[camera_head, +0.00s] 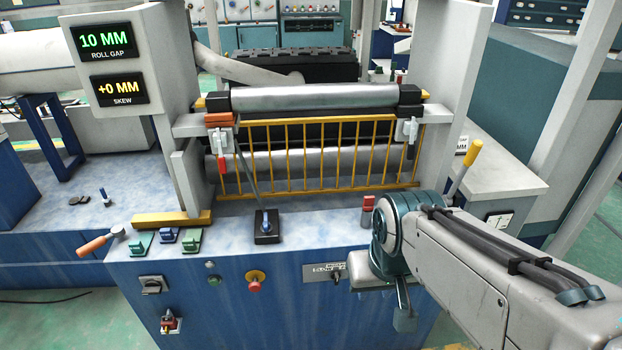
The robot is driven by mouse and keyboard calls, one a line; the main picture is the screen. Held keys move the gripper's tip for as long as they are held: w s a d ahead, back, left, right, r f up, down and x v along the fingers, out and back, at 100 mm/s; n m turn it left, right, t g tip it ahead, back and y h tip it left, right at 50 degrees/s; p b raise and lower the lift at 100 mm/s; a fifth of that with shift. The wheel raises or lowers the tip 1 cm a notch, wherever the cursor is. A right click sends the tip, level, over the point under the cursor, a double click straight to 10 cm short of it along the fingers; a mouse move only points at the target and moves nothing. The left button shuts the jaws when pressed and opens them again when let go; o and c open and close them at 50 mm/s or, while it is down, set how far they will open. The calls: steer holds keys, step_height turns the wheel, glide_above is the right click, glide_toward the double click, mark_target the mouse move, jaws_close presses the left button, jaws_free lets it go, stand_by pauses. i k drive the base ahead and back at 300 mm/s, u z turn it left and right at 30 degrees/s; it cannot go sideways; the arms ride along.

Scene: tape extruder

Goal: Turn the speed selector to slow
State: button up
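The speed selector (337,277) is a small dark knob on the blue front panel, below a pale label (329,268) that is partly hidden and reads something like "SLOW". The knob's exact pointing direction is too small to tell. My gripper (376,303) is in front of the panel, just right of the selector. Its two grey fingers look spread apart, with nothing seen between them. One finger reaches left close to the knob. I cannot tell whether it touches the knob. My wrist hides the label's right end.
On the same panel are a red button on yellow (256,280), a rotary switch (152,285) and a red switch (170,321). A black lever base (266,227) and green pedals (141,242) stand on the ledge above. A yellow guard (320,155) fronts the rollers.

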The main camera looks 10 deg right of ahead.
mark_target(336, 275)
steer(key=u, duration=1.35)
steer(key=k, duration=1.05)
steer(key=z, duration=1.3)
steer(key=i, duration=0.5)
